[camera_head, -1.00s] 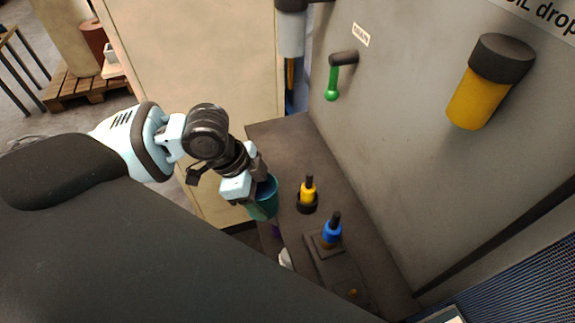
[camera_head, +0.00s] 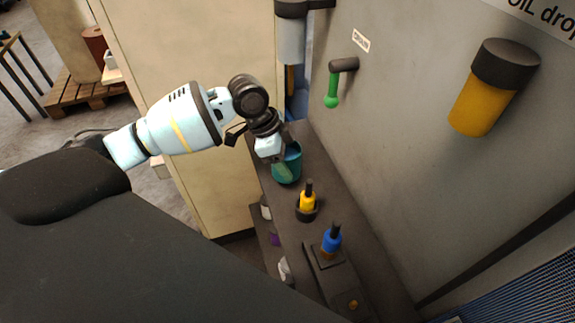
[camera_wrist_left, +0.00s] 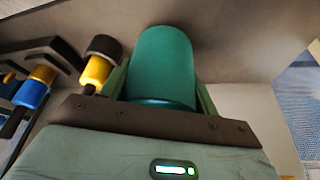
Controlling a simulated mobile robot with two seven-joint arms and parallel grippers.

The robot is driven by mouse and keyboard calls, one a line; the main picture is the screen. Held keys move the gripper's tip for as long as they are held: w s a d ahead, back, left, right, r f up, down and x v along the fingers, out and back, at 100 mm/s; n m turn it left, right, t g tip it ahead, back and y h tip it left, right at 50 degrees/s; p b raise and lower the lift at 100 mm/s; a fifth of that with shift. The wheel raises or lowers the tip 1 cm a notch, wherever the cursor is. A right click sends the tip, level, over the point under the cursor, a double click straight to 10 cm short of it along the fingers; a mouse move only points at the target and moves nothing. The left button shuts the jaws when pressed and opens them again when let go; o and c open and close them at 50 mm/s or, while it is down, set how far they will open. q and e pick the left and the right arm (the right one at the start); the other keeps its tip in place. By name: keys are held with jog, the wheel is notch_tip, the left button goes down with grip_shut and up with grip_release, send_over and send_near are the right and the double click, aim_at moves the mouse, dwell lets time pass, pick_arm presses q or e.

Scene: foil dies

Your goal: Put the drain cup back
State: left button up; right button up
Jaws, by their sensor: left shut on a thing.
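The drain cup is a teal cup (camera_head: 289,166) at the far part of the dark shelf (camera_head: 322,195). My left gripper (camera_head: 281,160) is shut on it, seen from above in the head view. In the left wrist view the cup (camera_wrist_left: 163,66) fills the middle, between the green fingers of my left gripper (camera_wrist_left: 160,90). I cannot tell whether the cup's base touches the shelf. My right gripper is not in view.
A yellow bottle (camera_head: 307,200) in a dark holder and a blue bottle (camera_head: 331,240) stand on the shelf nearer than the cup. A green-handled lever (camera_head: 333,90) and a yellow cylinder (camera_head: 477,103) are on the grey wall. A grey cylinder (camera_head: 291,40) hangs beyond the cup.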

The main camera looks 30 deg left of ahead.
pick_arm(q)
jog(key=shift+w, duration=0.3)
jog(key=shift+w+f, duration=0.1)
jog(key=shift+f, duration=1.65)
jog(key=shift+f, duration=0.2)
jog(key=o, duration=1.1)
jog(key=shift+r, duration=0.15)
jog(key=v, duration=1.2)
jog(key=shift+p, duration=0.4)
